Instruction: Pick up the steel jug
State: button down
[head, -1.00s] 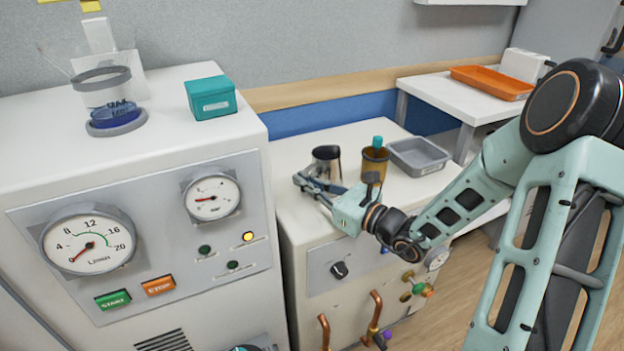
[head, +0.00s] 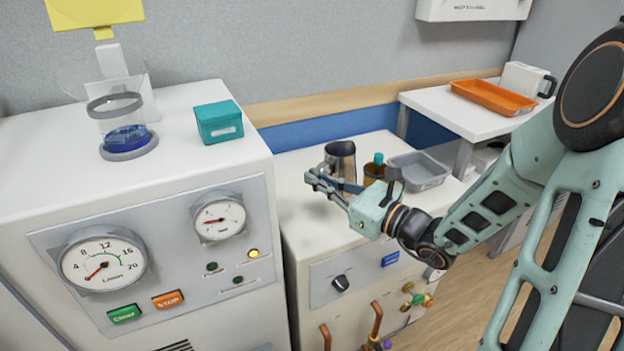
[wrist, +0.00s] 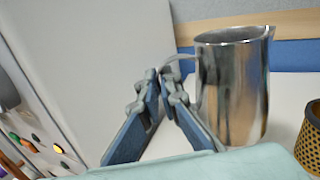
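The steel jug (head: 341,158) is a shiny metal pitcher, upright, above the white top of the lower cabinet. In the wrist view the jug (wrist: 236,85) is right of the fingers, its handle on their side. My gripper (head: 317,178) is at the jug's handle. In the wrist view its fingertips (wrist: 161,76) are nearly together, with the handle between them; part of the handle is hidden by the right finger. The jug seems raised a little off the top; its base is partly hidden by my fingers in the head view.
A brown perforated holder with a teal-capped bottle (head: 375,170) stands just right of the jug, and a grey tray (head: 420,172) is beyond it. The taller white cabinet (head: 200,160) walls off the left side, with a teal box (head: 218,122) on it. The front cabinet top is clear.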

jog(key=s+d+r+b, duration=0.2)
jog(key=s+d+r, duration=0.2)
jog(key=s, duration=0.4)
jog(key=shift+r, duration=0.2)
jog(key=shift+s+r+b, duration=0.15)
jog(key=shift+s+b, duration=0.15)
jog(key=shift+b, duration=0.25)
dwell(2.4)
